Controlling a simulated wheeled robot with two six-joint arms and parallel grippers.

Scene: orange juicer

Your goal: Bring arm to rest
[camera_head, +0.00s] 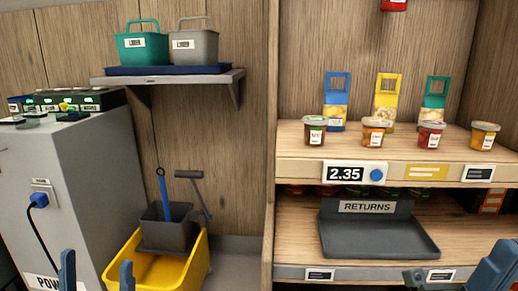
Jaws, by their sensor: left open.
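My left gripper (97,273) shows at the bottom left edge, with two blue fingers pointing up and a clear gap between them. It is open, with nothing seen between its fingers. It is in front of the grey cabinet and the yellow bucket. Part of my right arm, with blue and dark pieces, shows at the bottom right corner, in front of the lower shelf edge. Its fingers are mostly cut off by the frame, so I cannot tell their state. No orange juicer is recognisable in this view.
A grey cabinet (95,170) stands at left with a blue plug. A yellow mop bucket (190,265) is beside it. A wall shelf (170,78) holds green and grey baskets. At right, shelving carries jars, bags and a dark returns tray (375,238).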

